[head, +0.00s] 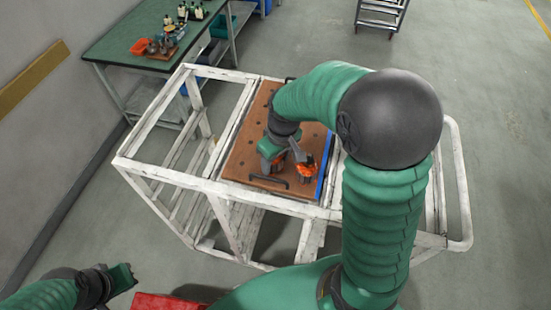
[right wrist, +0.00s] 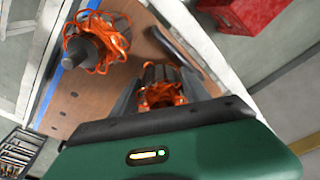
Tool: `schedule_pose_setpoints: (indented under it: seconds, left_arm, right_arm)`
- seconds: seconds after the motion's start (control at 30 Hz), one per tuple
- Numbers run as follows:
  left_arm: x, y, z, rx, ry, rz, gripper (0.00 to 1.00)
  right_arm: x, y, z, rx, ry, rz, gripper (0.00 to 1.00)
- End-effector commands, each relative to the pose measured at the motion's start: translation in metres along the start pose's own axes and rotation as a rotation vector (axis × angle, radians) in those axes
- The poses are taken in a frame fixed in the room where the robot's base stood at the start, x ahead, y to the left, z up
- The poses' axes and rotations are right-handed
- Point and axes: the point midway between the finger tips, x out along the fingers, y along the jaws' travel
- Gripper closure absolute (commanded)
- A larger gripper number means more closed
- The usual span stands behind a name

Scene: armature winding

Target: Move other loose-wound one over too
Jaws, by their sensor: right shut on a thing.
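In the head view my right gripper (head: 285,157) is low over the brown perforated board (head: 245,150). In the right wrist view it is shut on an armature (right wrist: 160,85) with a dark slotted core and orange wire, partly hidden by the gripper. Another armature (right wrist: 97,42), with loose, straggling orange wire and a grey shaft end, stands beside it near the blue strip (right wrist: 72,55). That one also shows in the head view (head: 307,171). Whether the held armature touches the board is unclear. My left gripper (head: 122,278) is at the lower left, away from the board; its jaws are unclear.
The board lies on a white-framed cart (head: 150,168) with open slatted bays to its left. A black handle (head: 268,180) is at its near edge. A red box (head: 160,301) is at the bottom.

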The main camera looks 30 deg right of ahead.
Motion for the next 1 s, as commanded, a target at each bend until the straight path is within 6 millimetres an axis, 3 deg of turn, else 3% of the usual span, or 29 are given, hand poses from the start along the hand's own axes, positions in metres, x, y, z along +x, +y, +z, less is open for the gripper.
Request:
schedule_pose_setpoints:
  seconds: [1.0]
  left_arm:
    - [-0.0048, 0.0000, -0.0011, 0.000, 0.000, 0.000, 1.00]
  right_arm:
    - [-0.0031, 0.0002, -0.0009, 0.000, 0.002, 0.001, 1.00]
